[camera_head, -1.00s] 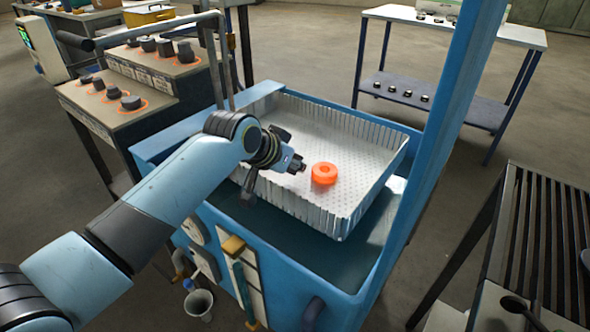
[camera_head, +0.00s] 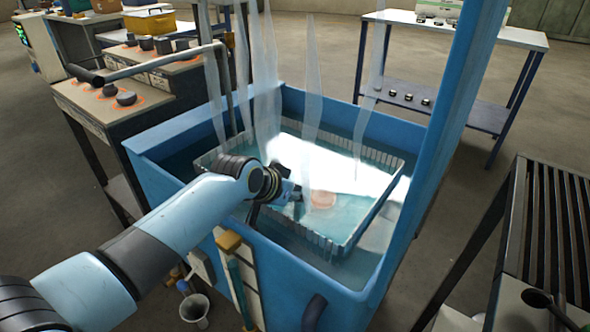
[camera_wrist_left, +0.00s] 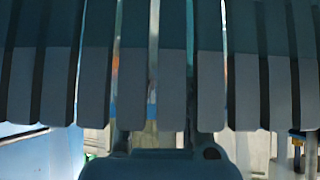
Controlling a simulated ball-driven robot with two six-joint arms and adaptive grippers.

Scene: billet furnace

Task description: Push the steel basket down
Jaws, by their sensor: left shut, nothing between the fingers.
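The steel basket (camera_head: 346,244) sits low in the blue tank (camera_head: 160,148), its floor under the water and its slatted rim near the surface. An orange ring-shaped part (camera_head: 323,199) lies in it, pale under the water. My left gripper (camera_head: 293,191) is at the basket's near left side, shut and holding nothing. Whether it touches the rim cannot be made out in the head view. In the left wrist view the basket's slats (camera_wrist_left: 172,70) fill the upper part, very close. My right gripper is not in view.
Wisps of steam or spray (camera_head: 312,90) rise from the tank. A blue post (camera_head: 455,90) stands at the tank's right. A bench with dark knobs (camera_head: 110,95) is at left, a slatted rack (camera_head: 560,215) at right, and a funnel (camera_head: 195,308) in front.

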